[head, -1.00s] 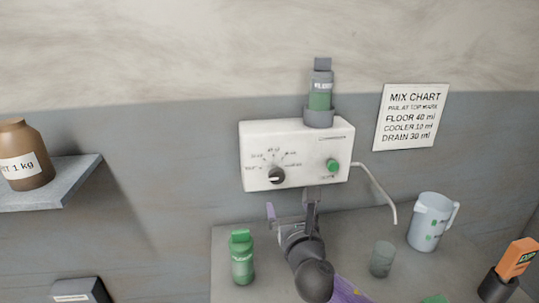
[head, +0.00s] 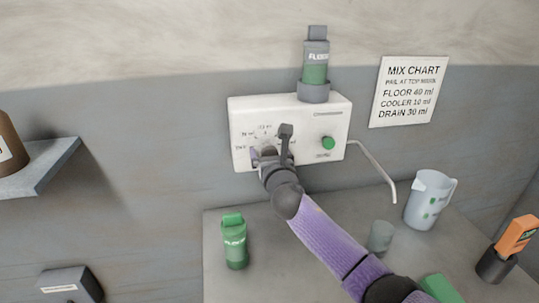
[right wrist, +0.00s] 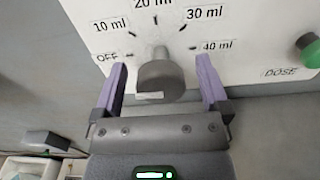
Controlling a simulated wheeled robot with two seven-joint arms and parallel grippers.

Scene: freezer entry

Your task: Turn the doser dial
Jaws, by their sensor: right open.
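The white doser box (head: 240,118) is on the wall, with a green DOSE button (head: 328,143). Its dark dial (right wrist: 160,76) shows in the right wrist view, among marks from OFF to 40 ml. A pale mark shows low on the knob; I cannot tell which setting it points at. My right gripper (head: 270,146) is open at the box's front and covers the dial in the head view. In the right wrist view my right gripper (right wrist: 161,75) has one purple finger on each side of the dial, with gaps. My left gripper is not in view.
A bottle labelled FLOOR (head: 316,62) stands on the doser. A bent spout (head: 378,172) comes off its right side. Below are a green bottle (head: 234,243), a clear cup (head: 380,237) and a jug (head: 428,200). A mix chart (head: 408,92) hangs at right.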

